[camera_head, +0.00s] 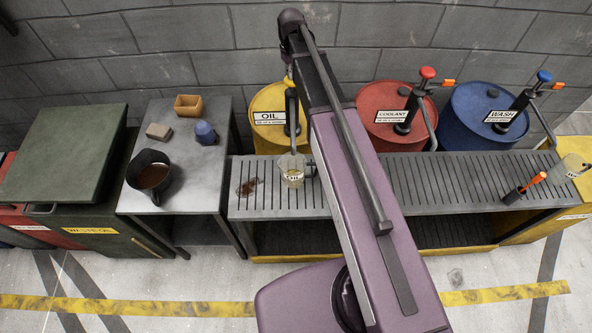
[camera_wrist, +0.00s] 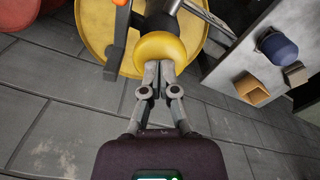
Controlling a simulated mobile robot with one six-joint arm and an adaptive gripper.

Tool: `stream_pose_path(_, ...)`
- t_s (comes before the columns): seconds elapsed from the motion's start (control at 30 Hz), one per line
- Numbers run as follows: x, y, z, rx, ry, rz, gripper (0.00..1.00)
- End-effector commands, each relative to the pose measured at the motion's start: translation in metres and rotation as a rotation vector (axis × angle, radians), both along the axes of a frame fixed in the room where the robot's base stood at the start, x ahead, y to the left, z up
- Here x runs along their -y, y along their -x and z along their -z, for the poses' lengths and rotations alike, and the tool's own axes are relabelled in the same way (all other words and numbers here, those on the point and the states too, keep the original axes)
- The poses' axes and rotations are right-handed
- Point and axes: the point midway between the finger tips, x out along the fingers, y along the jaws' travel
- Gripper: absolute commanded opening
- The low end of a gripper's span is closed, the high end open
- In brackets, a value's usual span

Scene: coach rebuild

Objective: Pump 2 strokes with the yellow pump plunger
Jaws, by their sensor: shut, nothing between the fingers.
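The yellow pump plunger's round knob (camera_wrist: 160,48) fills the upper middle of the wrist view, above the yellow oil drum. In the head view the yellow oil drum (camera_head: 268,138) stands against the wall, its pump partly hidden behind my arm. My gripper (camera_wrist: 160,66) is shut and empty, its fingertips at the near edge of the knob. I cannot tell whether they touch it. In the head view the gripper is hidden. A clear jug (camera_head: 291,178) marked OIL stands on the slatted bench below the oil pump.
Red coolant (camera_head: 372,93) and blue wash (camera_head: 468,97) drums with pumps stand to the right. A dark stain (camera_head: 250,187) lies on the slatted bench (camera_head: 425,180) beside the jug.

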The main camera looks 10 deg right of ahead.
Motion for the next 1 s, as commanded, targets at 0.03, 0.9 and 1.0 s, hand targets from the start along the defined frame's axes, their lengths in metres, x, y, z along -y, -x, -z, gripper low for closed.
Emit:
stream_pose_path(0.03,0.0,0.001,-0.004,-0.002,0.001,0.0,0.0)
stream_pose_path(0.9,0.0,0.0,-0.041,0.0,0.0,0.0,0.0)
stream_pose_path(1.0,0.0,0.0,-0.045,0.0,0.0,0.0,0.0)
